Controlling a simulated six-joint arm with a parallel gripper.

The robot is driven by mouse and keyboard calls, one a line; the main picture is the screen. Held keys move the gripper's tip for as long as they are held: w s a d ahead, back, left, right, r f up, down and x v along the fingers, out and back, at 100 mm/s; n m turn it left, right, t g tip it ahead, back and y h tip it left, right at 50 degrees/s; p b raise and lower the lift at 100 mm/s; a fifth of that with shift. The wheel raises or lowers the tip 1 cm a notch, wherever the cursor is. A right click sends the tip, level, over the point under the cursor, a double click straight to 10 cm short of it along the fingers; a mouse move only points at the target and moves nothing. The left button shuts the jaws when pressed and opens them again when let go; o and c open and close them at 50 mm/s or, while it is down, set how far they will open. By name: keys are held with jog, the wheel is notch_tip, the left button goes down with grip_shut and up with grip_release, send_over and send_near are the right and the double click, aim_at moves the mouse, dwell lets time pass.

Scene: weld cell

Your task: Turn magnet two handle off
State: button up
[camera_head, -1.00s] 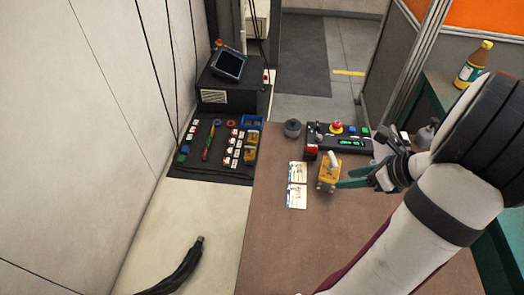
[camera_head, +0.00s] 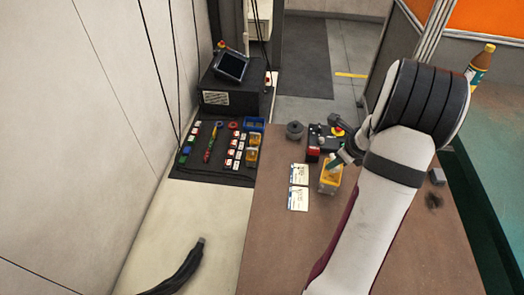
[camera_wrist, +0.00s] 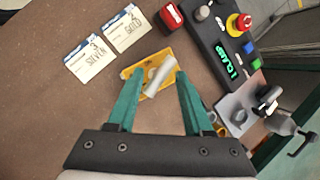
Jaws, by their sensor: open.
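A yellow magnet (camera_head: 330,186) stands on the brown tabletop beside two cards. In the wrist view its yellow body (camera_wrist: 149,92) carries a pale grey handle (camera_wrist: 157,76) lying diagonally. My gripper (camera_wrist: 160,74) is open, with one teal finger on each side of the handle. I cannot tell whether either finger touches it. In the head view, my gripper (camera_head: 335,163) is over the magnet and partly hides the handle. Other yellow pieces (camera_head: 253,147) sit on the dark mat at the left. I see no number on the magnet.
Two white cards (camera_head: 299,187) lie left of the magnet. A red block (camera_wrist: 171,17) and a dark control panel (camera_wrist: 222,45) with a red button (camera_wrist: 239,24) are close by. A grey bracket (camera_wrist: 240,108) is right of the fingers. The front tabletop is clear.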

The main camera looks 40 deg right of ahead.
jog(key=n, duration=0.1)
jog(key=n+y, duration=0.1)
jog(key=n, duration=0.1)
jog(key=n+y, duration=0.1)
jog(key=n, duration=0.1)
jog(key=shift+s+d, duration=0.1)
jog(key=shift+d, duration=0.2)
jog(key=n+y, duration=0.1)
jog(key=n, duration=0.2)
jog(key=shift+d, duration=0.15)
jog(key=d+v, duration=0.1)
jog(key=v, duration=1.5)
jog(key=w+a+r+n+g, duration=0.1)
jog(key=w+a+n, duration=0.1)
jog(key=a, duration=0.7)
jog(key=w+a+n+g+y, duration=0.1)
jog(key=w+a+n, duration=0.2)
jog(key=a, duration=0.6)
jog(key=w+a+r+n, duration=0.1)
jog(key=w+a+n, duration=0.2)
jog(key=a, duration=0.6)
jog(key=n, duration=0.2)
jog(key=shift+a+r+n+g+y, duration=0.35)
jog(key=shift+n+g+y, duration=0.05)
